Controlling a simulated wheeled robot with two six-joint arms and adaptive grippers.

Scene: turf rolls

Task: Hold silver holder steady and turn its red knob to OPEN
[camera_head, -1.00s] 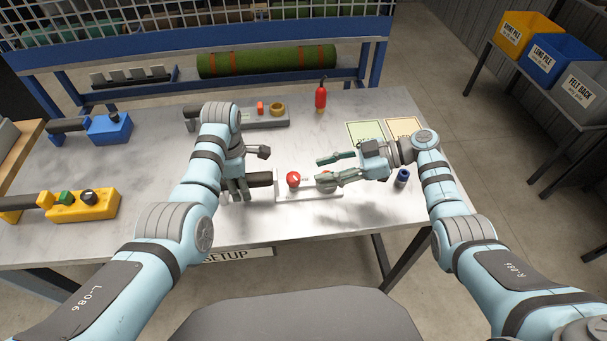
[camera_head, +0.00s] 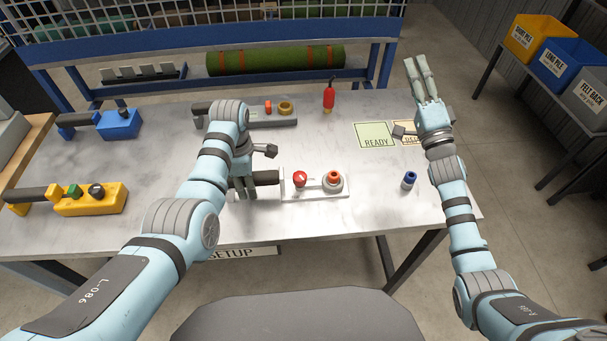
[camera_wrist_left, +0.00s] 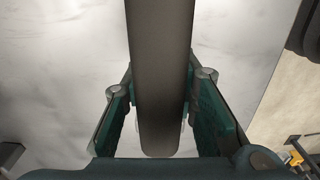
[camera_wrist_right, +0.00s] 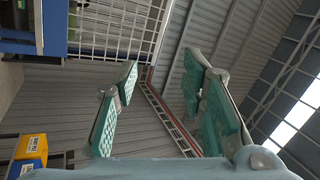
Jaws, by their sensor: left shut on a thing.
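The silver holder (camera_head: 316,194) lies on the table in the head view, a pale flat body with a dark handle (camera_head: 266,177) at its left. A red knob (camera_head: 300,179) with a white mark stands on it, and an orange-red ringed part (camera_head: 334,177) is at its right end. I cannot read the knob's setting. My left gripper (camera_head: 244,187) is shut around the handle, which also shows between its fingers in the left wrist view (camera_wrist_left: 160,70). My right gripper (camera_head: 418,72) is raised, empty and open, pointing up and away from the holder.
A blue cylinder (camera_head: 409,180) stands right of the holder. A READY card (camera_head: 375,135), a red bottle (camera_head: 328,97) and a grey holder (camera_head: 266,116) are behind. Yellow (camera_head: 90,201) and blue (camera_head: 119,124) holders are at left. The table front is clear.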

